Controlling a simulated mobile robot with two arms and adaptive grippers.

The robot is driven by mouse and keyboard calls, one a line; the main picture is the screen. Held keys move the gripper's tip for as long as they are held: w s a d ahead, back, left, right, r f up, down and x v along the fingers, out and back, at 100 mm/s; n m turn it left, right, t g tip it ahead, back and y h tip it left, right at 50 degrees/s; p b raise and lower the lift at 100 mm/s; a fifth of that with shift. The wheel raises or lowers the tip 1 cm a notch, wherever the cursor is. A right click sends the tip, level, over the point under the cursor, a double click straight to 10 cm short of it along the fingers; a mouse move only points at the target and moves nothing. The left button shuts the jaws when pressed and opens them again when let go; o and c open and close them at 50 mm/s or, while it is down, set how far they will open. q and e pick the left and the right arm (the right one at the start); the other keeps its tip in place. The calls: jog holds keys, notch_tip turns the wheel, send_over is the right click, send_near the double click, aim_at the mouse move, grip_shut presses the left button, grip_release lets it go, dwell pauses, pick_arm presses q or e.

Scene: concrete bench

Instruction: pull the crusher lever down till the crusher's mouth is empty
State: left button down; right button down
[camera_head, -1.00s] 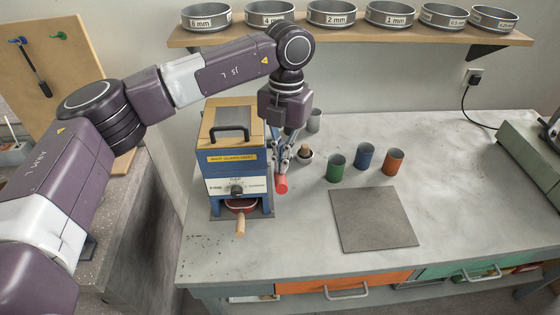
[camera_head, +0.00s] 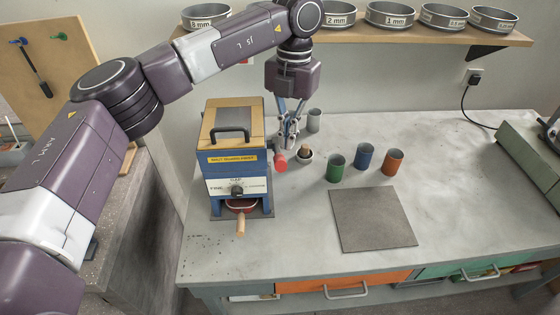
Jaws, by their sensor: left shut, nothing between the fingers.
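The crusher (camera_head: 236,170) is a blue box with a wooden top, a black handle, a white gap-dial panel and a yellow label. It stands at the left of the bench. Its lever ends in a red grip (camera_head: 280,163) at the crusher's right side; most of the lever is hidden. My left gripper (camera_head: 284,146) points down just above the red grip, fingers shut and empty. I cannot tell whether they touch the lever. I cannot make out the crusher's mouth or what is in it. A red tray with a wooden handle (camera_head: 240,224) sits at the crusher's foot. My right gripper is out of view.
Right of the lever stand a small pot with a wooden-handled tool (camera_head: 305,156), a grey cup (camera_head: 314,120) and green (camera_head: 335,168), blue (camera_head: 364,157) and orange (camera_head: 392,161) cups. A grey mat (camera_head: 374,220) lies in front. Sieves line the shelf (camera_head: 400,38) above.

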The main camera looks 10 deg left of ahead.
pick_arm(q)
notch_tip(320, 180, up, 8)
jog(key=shift+w+d+r, duration=0.15)
jog(key=shift+w, duration=0.2)
dwell(0.9)
